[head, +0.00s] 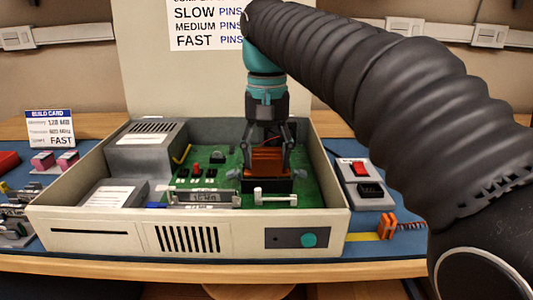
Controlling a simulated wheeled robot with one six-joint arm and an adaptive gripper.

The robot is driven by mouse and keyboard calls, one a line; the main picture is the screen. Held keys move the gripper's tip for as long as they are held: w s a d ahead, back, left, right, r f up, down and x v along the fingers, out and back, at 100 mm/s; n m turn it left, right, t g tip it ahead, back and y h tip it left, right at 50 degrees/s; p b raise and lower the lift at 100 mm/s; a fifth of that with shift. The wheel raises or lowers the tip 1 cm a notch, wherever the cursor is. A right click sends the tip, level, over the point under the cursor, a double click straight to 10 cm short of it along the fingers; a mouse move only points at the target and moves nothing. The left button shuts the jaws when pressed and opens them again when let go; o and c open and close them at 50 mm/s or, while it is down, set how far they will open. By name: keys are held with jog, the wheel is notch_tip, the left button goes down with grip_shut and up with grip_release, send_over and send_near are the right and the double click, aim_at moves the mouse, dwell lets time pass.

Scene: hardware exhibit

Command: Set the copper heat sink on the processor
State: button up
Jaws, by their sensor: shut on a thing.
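The copper heat sink (267,161) is orange-brown and finned, and stands inside the open computer case (76,217). My gripper (267,170) points straight down from above and is shut on the heat sink, one finger on each side. A dark block (268,186) shows directly under the heat sink on the green circuit board (318,196). The processor's own surface is hidden there. I cannot tell whether the heat sink touches what is below it. A white lever or clip (275,197) lies just in front of the dark block.
The case walls surround the board, with a grey power box (145,148) and drive (114,196) at left. A memory stick (203,198) stands near the front. The build card (50,128) stands left.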

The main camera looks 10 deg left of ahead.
jog(key=shift+f+b, duration=0.4)
jog(key=shift+f, duration=0.25)
dwell(0.3)
jog(key=o, duration=0.9)
jog(key=shift+o, duration=0.2)
jog(key=shift+o, duration=1.2)
jog(key=shift+r+p, duration=0.6)
jog(key=shift+p, duration=0.25)
jog(key=shift+r, duration=0.15)
